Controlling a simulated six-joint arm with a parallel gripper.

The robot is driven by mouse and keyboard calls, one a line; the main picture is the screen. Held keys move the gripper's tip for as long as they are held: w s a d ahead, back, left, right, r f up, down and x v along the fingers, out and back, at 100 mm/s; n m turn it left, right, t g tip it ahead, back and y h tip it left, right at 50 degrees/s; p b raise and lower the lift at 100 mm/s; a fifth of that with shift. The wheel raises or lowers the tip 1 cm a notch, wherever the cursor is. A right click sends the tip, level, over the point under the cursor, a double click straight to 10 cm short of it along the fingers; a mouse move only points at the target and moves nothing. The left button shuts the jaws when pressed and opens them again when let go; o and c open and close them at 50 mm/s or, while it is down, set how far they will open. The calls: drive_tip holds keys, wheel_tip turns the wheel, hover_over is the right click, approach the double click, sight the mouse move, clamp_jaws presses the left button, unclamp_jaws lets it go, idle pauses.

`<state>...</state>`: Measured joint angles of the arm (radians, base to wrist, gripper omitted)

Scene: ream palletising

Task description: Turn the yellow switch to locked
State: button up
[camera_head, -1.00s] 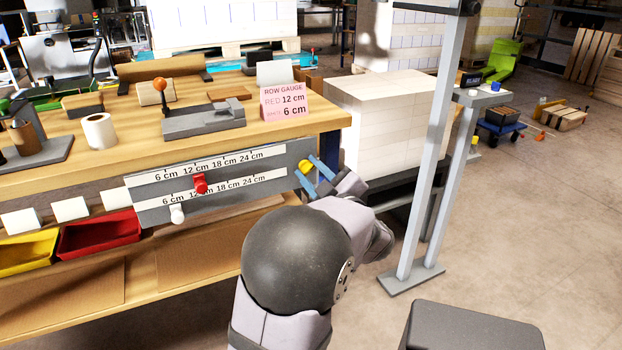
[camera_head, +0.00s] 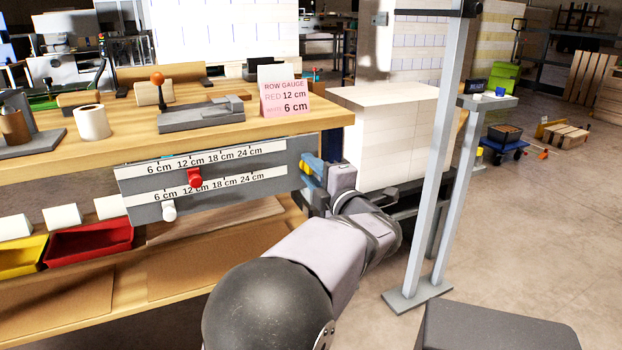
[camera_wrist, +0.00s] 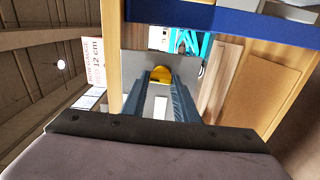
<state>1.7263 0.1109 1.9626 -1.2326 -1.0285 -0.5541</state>
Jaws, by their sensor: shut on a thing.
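The yellow switch (camera_head: 305,168) sits at the right end of the grey gauge panel (camera_head: 270,165) on the front of the workbench. My gripper (camera_head: 311,177) is at the switch, its blue fingers reaching to it from the right and front. In the wrist view the yellow switch (camera_wrist: 161,75) shows between the tips of my two fingers (camera_wrist: 161,84), which are closed on it. Most of the switch is hidden by the fingers, and I cannot read its position or any lock marking.
The panel carries two scales with a red slider knob (camera_head: 195,178) and a white slider knob (camera_head: 169,210), left of my gripper. A pink row gauge card (camera_head: 285,100) stands on the bench top. A grey post (camera_head: 445,150) and a pale ream stack (camera_head: 385,140) stand to the right.

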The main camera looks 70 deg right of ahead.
drive_tip(key=shift+n, duration=0.3)
drive_tip(key=o, duration=1.1)
drive_tip(key=shift+c, duration=0.2)
drive_tip(key=p+v, duration=0.1)
drive_tip(key=v, duration=0.6)
drive_tip(key=shift+s+a, duration=0.15)
